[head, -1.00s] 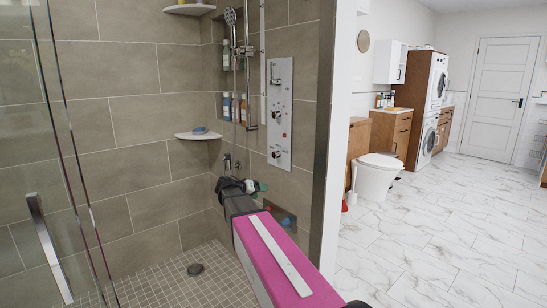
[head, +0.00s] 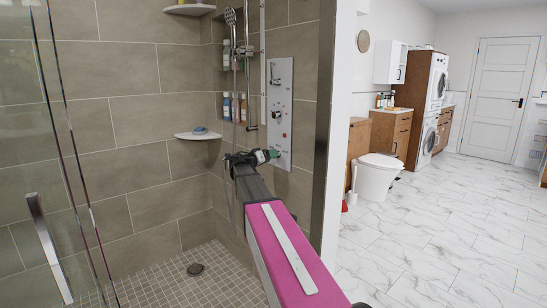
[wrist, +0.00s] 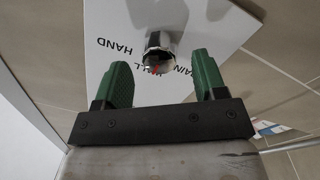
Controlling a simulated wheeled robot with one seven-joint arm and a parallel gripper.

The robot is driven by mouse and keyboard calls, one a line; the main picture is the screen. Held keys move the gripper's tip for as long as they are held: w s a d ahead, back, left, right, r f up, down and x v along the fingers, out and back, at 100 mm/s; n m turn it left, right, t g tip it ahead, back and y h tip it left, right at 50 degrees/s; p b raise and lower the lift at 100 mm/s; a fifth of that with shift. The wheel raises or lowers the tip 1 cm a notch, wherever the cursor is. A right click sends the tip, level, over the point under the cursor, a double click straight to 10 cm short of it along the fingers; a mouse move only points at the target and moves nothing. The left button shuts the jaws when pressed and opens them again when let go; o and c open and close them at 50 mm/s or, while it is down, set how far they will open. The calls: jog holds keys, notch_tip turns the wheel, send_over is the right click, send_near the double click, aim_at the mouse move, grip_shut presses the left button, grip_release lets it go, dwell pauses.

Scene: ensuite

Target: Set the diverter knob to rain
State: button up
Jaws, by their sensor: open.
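The shower panel (head: 279,75) is a pale upright plate on the tiled wall. In the wrist view, the chrome diverter knob (wrist: 161,50) stands on the panel (wrist: 110,75), with upside-down labels around it: HAND at left, a partly covered "AIN" at right, and one ending in "LL" below. A red mark shows on the knob's lower edge in the picture; which label it indicates I cannot tell. My gripper (wrist: 163,80) is open, its two green fingers on either side of the knob's near end, apparently not touching. In the head view, my gripper (head: 268,155) hides the knob.
Another panel control (head: 276,114) sits above my gripper. A hand shower (head: 230,17) hangs on a rail. The glass door (head: 40,150) with its handle stands far left.

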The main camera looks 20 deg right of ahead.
jog(key=shift+x, duration=1.15)
jog(key=c, duration=0.9)
jog(key=shift+c, duration=0.2)
jog(key=shift+n, duration=0.4)
jog(key=n, duration=0.5)
jog(key=shift+n, duration=0.4)
jog(key=n, duration=0.5)
jog(key=shift+t, duration=0.4)
jog(key=shift+n, duration=0.4)
jog(key=shift+f, duration=0.1)
